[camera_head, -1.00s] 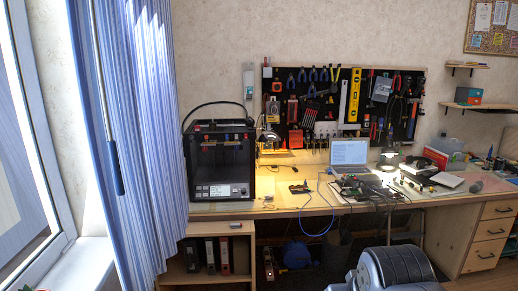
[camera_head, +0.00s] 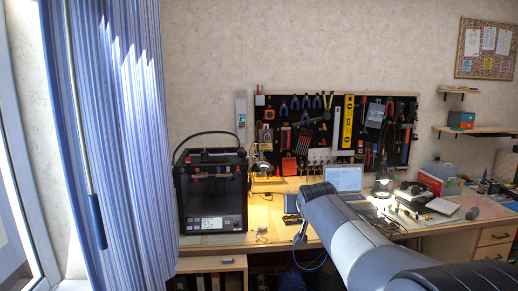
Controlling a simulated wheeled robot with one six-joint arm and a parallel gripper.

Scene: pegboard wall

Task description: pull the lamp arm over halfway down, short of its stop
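A lamp with a dark shade (camera_head: 384,186) stands on the right part of the workbench and lights the bench below it. A second lamp (camera_head: 263,167) stands just right of the 3D printer, with a lit patch near it. I cannot tell which lamp is meant, and their arms are too small to make out well. My grey arm reaches in from the lower right across the bench front. A small dark part below its elbow-like end may belong to my gripper (camera_head: 300,236); the fingers cannot be made out. It appears apart from both lamps.
A black 3D printer (camera_head: 211,195) stands on the bench's left end. A laptop (camera_head: 344,179) sits mid-bench, partly behind my arm. The pegboard (camera_head: 272,112) with tools hangs behind. The blue curtain (camera_head: 120,130) is at left. Small clutter covers the bench's right side.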

